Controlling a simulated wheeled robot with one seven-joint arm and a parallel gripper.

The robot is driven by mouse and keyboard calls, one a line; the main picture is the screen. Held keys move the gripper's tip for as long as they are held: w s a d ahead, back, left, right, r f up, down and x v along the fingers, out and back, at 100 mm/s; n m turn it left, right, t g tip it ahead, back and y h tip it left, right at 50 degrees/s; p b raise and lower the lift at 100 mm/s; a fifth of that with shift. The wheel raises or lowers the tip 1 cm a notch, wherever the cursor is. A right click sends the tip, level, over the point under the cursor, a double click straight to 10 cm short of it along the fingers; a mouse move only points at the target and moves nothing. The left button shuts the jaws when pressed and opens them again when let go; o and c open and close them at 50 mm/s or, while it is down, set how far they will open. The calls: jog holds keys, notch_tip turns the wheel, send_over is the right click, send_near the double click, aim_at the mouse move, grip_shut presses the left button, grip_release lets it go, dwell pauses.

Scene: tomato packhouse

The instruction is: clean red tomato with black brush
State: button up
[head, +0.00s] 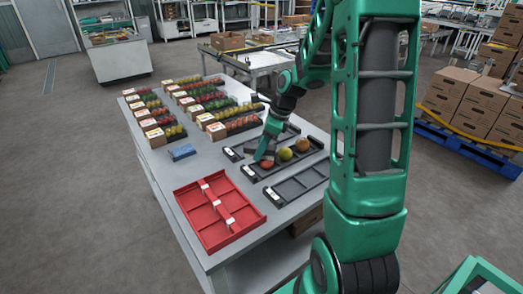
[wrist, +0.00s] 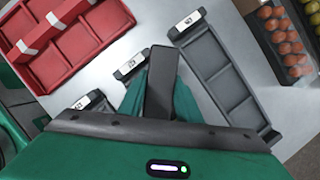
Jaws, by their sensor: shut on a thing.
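My gripper (head: 268,150) reaches down over the middle black tray on the table. In the wrist view its green fingers (wrist: 160,100) are shut on a dark block, which looks like the black brush (wrist: 161,88). The red tomato (head: 267,164) sits at the left end of that tray, right under the gripper. I cannot tell whether the brush touches it. A yellow-green tomato (head: 285,154) and an orange tomato (head: 302,145) sit to its right in the same tray. The wrist view hides these tomatoes behind the gripper.
An empty black tray (wrist: 215,70) lies beside the middle one. A red divided tray (head: 205,228) lies at the table's near left. A blue block (head: 182,152) lies left of the black trays. Several rows of packed tomatoes (head: 240,124) fill the table's far part.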

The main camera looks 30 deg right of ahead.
aim_at(274, 147)
dwell(0.4)
jog(key=shift+s+d, duration=1.5)
jog(key=shift+d, duration=0.1)
jog(key=shift+r, duration=3.05)
jog(key=shift+f, duration=0.1)
jog(key=shift+x, duration=2.8)
jog(key=shift+a+f, duration=0.1)
jog(key=shift+f, duration=0.35)
